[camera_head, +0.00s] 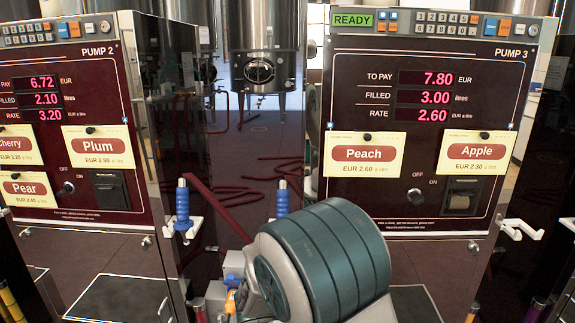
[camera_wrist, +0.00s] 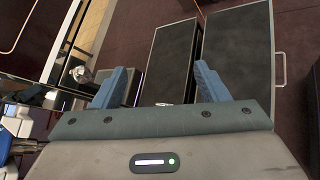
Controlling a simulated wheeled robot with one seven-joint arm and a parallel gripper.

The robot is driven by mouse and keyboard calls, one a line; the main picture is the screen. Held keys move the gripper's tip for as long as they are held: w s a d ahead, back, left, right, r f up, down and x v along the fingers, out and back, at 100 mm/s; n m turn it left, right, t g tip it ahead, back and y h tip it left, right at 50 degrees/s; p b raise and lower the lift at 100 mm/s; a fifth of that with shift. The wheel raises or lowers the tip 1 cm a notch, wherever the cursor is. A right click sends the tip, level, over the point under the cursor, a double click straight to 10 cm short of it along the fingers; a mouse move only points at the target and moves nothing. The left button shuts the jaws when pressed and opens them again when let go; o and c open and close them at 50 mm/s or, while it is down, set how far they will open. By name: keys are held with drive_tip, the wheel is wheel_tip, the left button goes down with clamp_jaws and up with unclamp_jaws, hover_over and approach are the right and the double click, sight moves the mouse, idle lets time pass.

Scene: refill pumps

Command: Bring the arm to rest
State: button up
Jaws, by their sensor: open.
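My gripper (camera_wrist: 161,66) shows in the wrist view with its two blue fingers spread wide and nothing between them. Two dark flat panels (camera_wrist: 240,58) lie beyond the fingers, apart from them as far as I can tell. In the head view my arm's ribbed dark-teal link fills the lower middle, in front of the pumps. I cannot make out my gripper's fingers there.
Pump 2 (camera_head: 95,130) stands at left, reading 6.72 EUR. Pump 3 (camera_head: 345,225) stands at right, reading 7.80 EUR, with a green READY sign (camera_head: 353,20). A blue-handled nozzle (camera_head: 183,203) hangs beside pump 2. Steel tanks (camera_head: 264,30) stand behind.

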drive_tip(key=s+d+r+m+g+y+p, duration=0.2)
drive_tip(key=s+d+r+m+g+p, duration=0.15)
drive_tip(key=s+r+m+p, duration=0.35)
drive_tip(key=s+d+r+m+g+y+p, duration=0.25)
drive_tip(key=s+d+r, duration=0.25)
drive_tip(key=r, duration=0.3)
drive_tip(key=s+a+r+m+t+y+p, duration=0.2)
drive_tip(key=s+r+m+y+p, duration=0.4)
drive_tip(key=r, duration=0.7)
drive_tip(key=shift+s+a+r+m+p, duration=0.35)
drive_tip(key=shift+s+m+p, duration=0.7)
drive_tip(key=shift+s+p, duration=0.55)
drive_tip(key=shift+w, duration=0.15)
